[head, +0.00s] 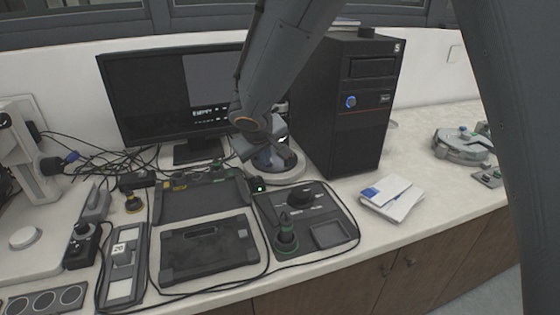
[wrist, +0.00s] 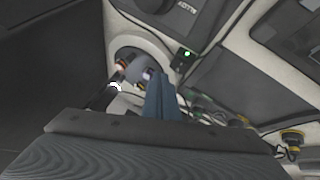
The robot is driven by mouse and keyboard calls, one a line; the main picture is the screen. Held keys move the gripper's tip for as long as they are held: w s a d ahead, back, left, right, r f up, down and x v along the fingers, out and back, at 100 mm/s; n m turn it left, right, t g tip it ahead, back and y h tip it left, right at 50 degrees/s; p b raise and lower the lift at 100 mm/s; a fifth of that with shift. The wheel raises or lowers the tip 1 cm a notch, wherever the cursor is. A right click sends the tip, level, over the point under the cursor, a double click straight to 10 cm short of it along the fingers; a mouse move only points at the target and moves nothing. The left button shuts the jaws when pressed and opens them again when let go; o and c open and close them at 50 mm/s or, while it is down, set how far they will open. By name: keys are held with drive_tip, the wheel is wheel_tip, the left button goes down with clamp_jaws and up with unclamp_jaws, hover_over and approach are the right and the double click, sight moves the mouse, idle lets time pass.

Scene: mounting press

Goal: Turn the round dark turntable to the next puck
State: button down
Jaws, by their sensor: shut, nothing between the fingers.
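The round dark turntable (head: 268,163) sits on a pale round base (head: 291,170) between the monitor and the black tower, mostly hidden behind my gripper (head: 272,153) in the head view. In the wrist view its grey disc (wrist: 134,71) shows inside a pale rim. Small items stand on or near the disc, one reddish (wrist: 122,64); I cannot tell which are pucks. My gripper (wrist: 151,76) is shut and empty, its blue-grey fingers pointing at the disc. I cannot tell whether they touch it.
The black tower (head: 352,105) stands close right of the turntable, and the monitor (head: 170,95) behind left. A control panel (head: 320,205) with a knob and a dark tray (head: 205,248) lie in front. A booklet (head: 392,196) lies right; counter beyond it is partly clear.

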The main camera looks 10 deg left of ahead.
wheel_tip(320, 180, up, 2)
drive_tip(key=h, duration=0.1)
drive_tip(key=p, duration=0.2)
approach(282, 166)
drive_tip(key=a+f, duration=0.2)
drive_tip(key=f, duration=0.1)
drive_tip(key=shift+s+a+f, duration=0.2)
drive_tip(key=shift+s+a, duration=0.05)
drive_tip(key=shift+s, duration=0.15)
drive_tip(key=shift+w+d+f+m+p, duration=0.15)
drive_tip(key=shift+w+d+m+p, duration=0.15)
drive_tip(key=shift+w+d+p, duration=0.75)
drive_tip(key=shift+w+d+f, duration=0.1)
drive_tip(key=shift+w+d, duration=0.25)
drive_tip(key=shift+w, duration=0.3)
